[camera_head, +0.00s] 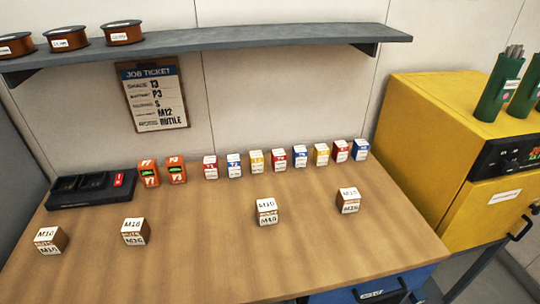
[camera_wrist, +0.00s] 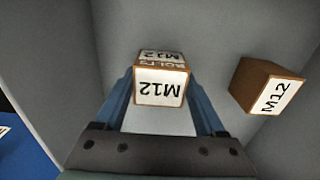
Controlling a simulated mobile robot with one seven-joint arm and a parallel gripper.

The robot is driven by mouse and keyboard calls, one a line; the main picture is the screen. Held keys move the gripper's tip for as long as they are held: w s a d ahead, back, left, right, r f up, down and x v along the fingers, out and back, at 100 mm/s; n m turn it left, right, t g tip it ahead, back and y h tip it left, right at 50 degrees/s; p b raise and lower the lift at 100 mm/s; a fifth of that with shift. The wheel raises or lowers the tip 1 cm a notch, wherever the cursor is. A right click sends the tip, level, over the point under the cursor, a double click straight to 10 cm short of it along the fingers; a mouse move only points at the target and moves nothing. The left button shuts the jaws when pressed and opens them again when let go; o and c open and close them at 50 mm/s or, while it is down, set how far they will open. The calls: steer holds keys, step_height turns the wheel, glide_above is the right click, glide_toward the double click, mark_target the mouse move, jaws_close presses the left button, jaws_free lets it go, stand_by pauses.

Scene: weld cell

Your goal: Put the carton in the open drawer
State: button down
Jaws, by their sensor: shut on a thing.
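My gripper (camera_wrist: 160,78) is shut on a small brown carton with a white M12 label (camera_wrist: 160,88), seen between its two blue fingers in the wrist view. The carton is over or inside the grey interior of the open drawer (camera_wrist: 70,45); I cannot tell whether it touches the bottom. A second M12 carton (camera_wrist: 266,86) is in the drawer to its right, apart from it. In the head view, the blue drawer front (camera_head: 375,290) shows at the bottom of the bench; its inside is hidden. My gripper is not visible in the head view.
The bench (camera_head: 200,230) holds cartons labelled M10 (camera_head: 50,240), M16 (camera_head: 135,232) and others (camera_head: 267,212). Small coloured boxes (camera_head: 278,158) line the back. A yellow machine (camera_head: 430,120) stands right, a shelf (camera_head: 220,38) above. The drawer has free floor around the held carton.

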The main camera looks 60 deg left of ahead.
jaws_free()
step_height(320, 180, up, 12)
steer(key=p, duration=0.1)
steer(key=shift+r, duration=0.15)
stand_by(0.3)
